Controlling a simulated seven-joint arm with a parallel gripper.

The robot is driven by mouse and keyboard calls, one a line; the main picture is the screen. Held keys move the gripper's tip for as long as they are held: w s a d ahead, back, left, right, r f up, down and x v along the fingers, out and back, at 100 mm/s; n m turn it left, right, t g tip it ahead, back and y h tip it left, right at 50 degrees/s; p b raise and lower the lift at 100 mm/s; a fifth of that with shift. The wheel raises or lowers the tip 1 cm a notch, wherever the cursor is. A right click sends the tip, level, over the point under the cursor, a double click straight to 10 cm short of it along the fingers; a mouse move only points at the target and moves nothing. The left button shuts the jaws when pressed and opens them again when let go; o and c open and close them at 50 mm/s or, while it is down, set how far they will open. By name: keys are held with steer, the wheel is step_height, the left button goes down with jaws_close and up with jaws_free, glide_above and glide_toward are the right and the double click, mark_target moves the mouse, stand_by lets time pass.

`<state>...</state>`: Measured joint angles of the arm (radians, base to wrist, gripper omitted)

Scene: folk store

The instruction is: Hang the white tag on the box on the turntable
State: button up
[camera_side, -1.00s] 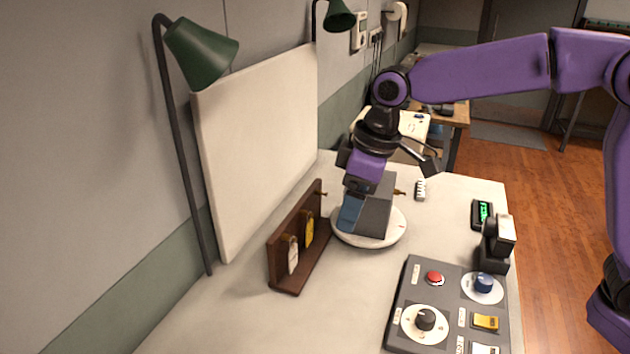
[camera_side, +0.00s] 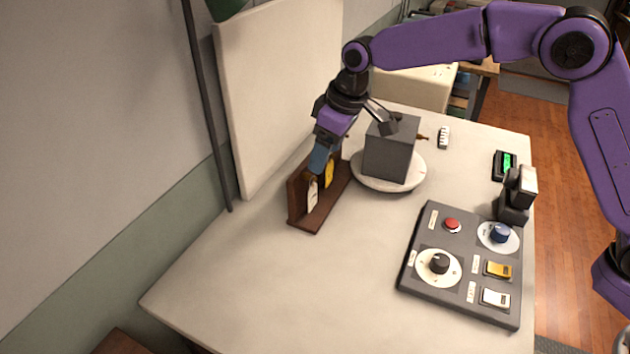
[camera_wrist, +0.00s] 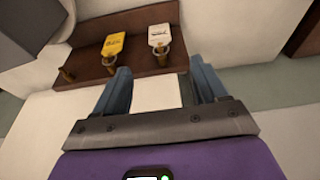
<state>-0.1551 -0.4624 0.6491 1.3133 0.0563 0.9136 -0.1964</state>
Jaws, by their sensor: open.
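The white tag (camera_side: 312,192) hangs on the brown wooden rack (camera_side: 319,213), beside the yellow tag (camera_side: 329,172). In the wrist view the white tag (camera_wrist: 159,37) hangs by a brass peg, ahead of my gripper (camera_wrist: 160,82). My gripper is open, its two blue fingers apart and empty, close in front of the rack. In the side view my gripper (camera_side: 319,160) is just above the tags and partly hides them. The grey box (camera_side: 390,160) stands on the round white turntable (camera_side: 366,183), right of the rack. A brass peg (camera_side: 423,137) sticks out from the box's far right side.
A control panel (camera_side: 432,285) with knobs, a red button and switches lies at the front right. A black stand (camera_side: 512,206) and a green-lit display (camera_side: 504,165) are at the right edge. A white board (camera_side: 280,100) rises behind the rack. The front left of the table is clear.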

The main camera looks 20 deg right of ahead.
mark_target(312, 192)
steer(key=x, duration=1)
steer(key=shift+f, duration=0.25)
steer(key=shift+c, duration=0.3)
steer(key=c, duration=1.1)
